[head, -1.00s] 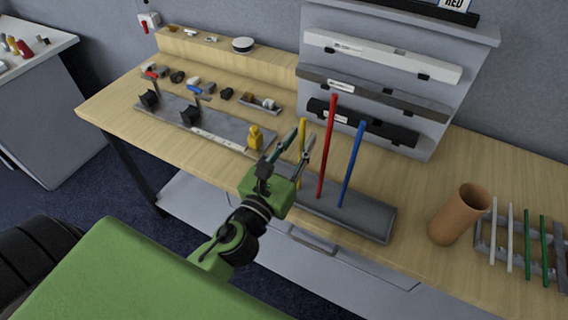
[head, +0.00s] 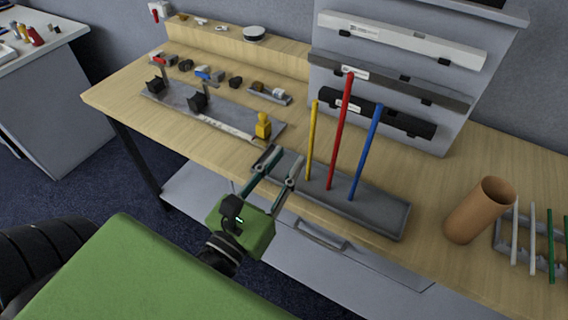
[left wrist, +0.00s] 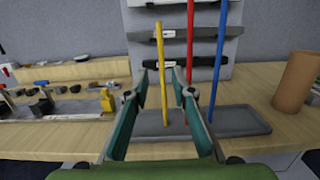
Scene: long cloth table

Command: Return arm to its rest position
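My left gripper (head: 280,167) is green with two dark fingers. It is open and empty, in front of the workbench's front edge and the grey tray (head: 385,216). A yellow rod (head: 312,140), a red rod (head: 341,130) and a blue rod (head: 366,152) stand upright in that tray. In the left wrist view, the open fingers (left wrist: 160,84) frame the yellow rod (left wrist: 162,75), which stands beyond them; nothing is held between them. My right gripper is not in view.
A brown cup (head: 478,212) and a rack with white and green rods (head: 533,235) are at the right. A grey tray with black holders and a yellow figure (head: 263,126) is at the left. A panel with bars (head: 400,80) stands behind. Floor shows in front of the bench.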

